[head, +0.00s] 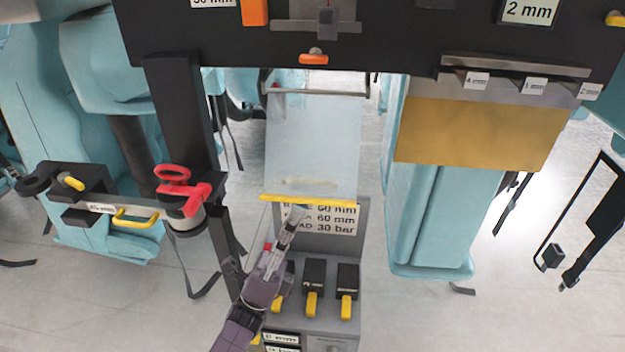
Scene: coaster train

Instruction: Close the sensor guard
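A clear panel (314,135) with a yellow strip (308,199) along its lower edge hangs from a bar at the top; it looks like the sensor guard. Behind and below its edge is a grey panel with a label (332,218) reading 60 mm and 30 bar. My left gripper (297,213) reaches up from below, its fingertips just under the yellow strip and in front of the label. Its fingers look closed together with nothing between them. I cannot tell whether they touch the strip. My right gripper is not in view.
Below the guard is a grey box with several black switches with yellow levers (312,303). A red clamp-like handle (180,190) sits on a black post at left. A brown plate (480,132) hangs at right. Blue-green seats stand on both sides.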

